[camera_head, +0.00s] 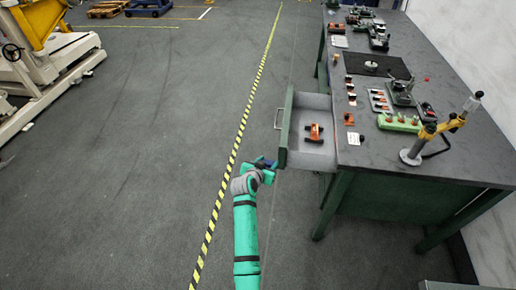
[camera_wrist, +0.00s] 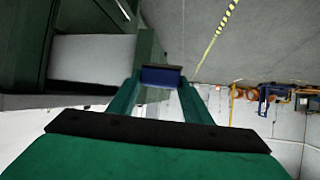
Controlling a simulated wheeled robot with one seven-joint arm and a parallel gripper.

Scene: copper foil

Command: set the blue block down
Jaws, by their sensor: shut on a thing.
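The blue block (camera_wrist: 161,76) is between the two green fingers of my gripper (camera_wrist: 160,84) in the wrist view. My gripper is shut on it. In the head view my gripper (camera_head: 266,166) is just left of the open drawer's front panel, and only a little dark blue shows there. The gap between the block and the drawer front cannot be told exactly. What lies directly under the block is hidden.
The green workbench (camera_head: 400,150) stands on the right with its drawer (camera_head: 310,100) pulled out. An orange and black tool (camera_head: 314,133) lies in the drawer. A green tray (camera_head: 399,123) and a yellow lamp-like arm (camera_head: 441,127) are on the bench top. Open floor (camera_head: 130,150) lies left.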

